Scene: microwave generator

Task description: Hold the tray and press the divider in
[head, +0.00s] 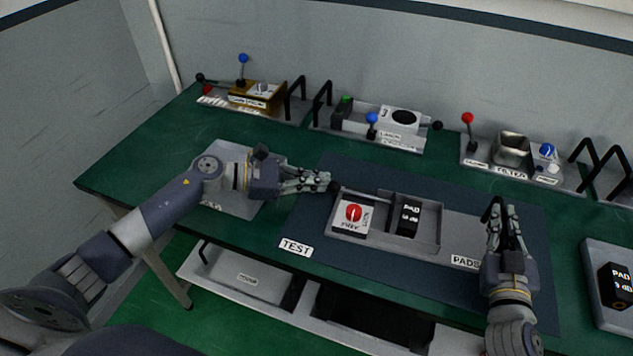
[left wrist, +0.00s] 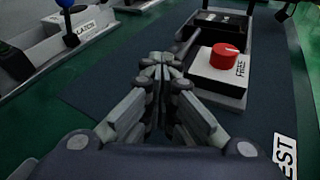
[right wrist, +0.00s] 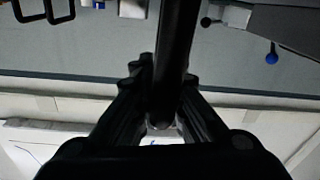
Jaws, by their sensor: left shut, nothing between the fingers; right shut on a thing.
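The grey tray (head: 458,226) lies on the dark blue mat. At its left end is a white block with a red knob (head: 353,212), its label seeming to read FREE in the left wrist view (left wrist: 225,56). Beside it stands a black PAD block (head: 406,219). A thin rod (head: 362,193) runs along the tray's back edge; I cannot tell which part is the divider. My left gripper (head: 328,181) is shut and empty at the rod's left end; contact is unclear. My right gripper (head: 504,212) is shut on a black handle (right wrist: 178,40) at the tray's right end.
Several fixtures with ball-topped levers line the back of the green bench (head: 140,165). Another PAD block (head: 615,283) sits on a grey tray at the right. A TEST label (head: 296,248) lies in front. A shelf (head: 240,275) holds bins below the front edge.

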